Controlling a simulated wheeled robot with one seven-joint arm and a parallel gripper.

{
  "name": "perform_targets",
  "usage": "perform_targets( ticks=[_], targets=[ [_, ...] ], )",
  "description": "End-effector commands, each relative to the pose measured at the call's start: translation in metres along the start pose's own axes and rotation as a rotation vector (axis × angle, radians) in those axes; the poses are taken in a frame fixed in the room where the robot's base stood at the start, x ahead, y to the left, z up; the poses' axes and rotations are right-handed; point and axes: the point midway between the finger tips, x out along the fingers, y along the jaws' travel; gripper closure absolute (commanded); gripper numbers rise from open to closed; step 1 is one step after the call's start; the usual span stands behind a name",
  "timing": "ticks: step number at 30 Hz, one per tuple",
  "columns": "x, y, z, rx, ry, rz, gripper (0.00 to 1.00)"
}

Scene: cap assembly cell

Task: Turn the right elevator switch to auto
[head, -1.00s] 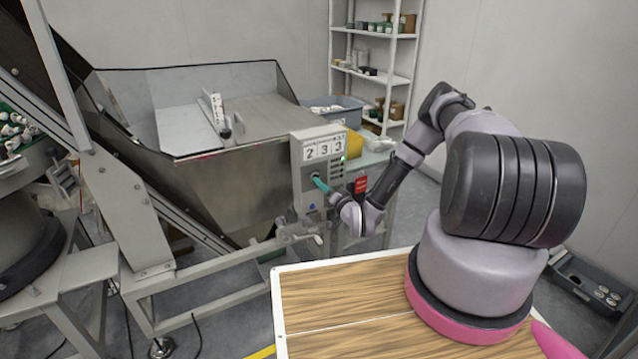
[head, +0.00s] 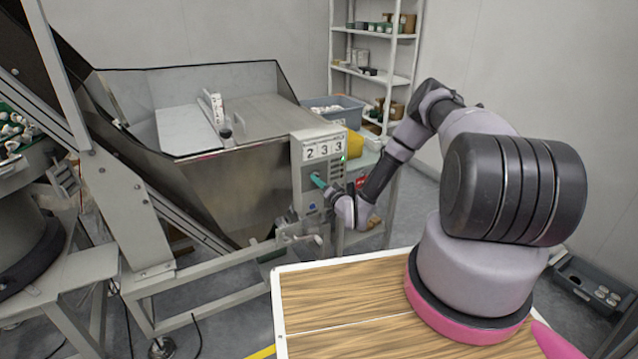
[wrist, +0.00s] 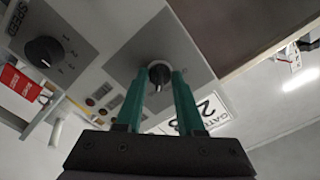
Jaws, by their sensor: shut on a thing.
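The control box (head: 309,150) with the number plate 233 stands on the front right of the steel hopper. In the wrist view a round black switch knob (wrist: 157,72) with a pale pointer mark sits on a grey panel. My gripper (wrist: 159,78) has green fingers on either side of this knob and is shut on it. In the head view my gripper (head: 317,180) reaches the front of the control box from the right, and its fingers hide the knob there. The lettering around the knob cannot be read.
A second black knob (wrist: 43,52), beside the lettering SPEED, is on the panel at the left of the wrist view, near a red tag (wrist: 20,82). The steel hopper (head: 225,180) rises left of the box. A wooden-topped table (head: 345,300) lies below my arm.

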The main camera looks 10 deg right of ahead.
Motion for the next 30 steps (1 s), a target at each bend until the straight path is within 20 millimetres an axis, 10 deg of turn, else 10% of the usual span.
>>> perform_targets(
  ticks=[30],
  targets=[
    [-0.0010, 0.0016, 0.0008, -0.655, -0.003, 0.001, 1.00]
  ],
)
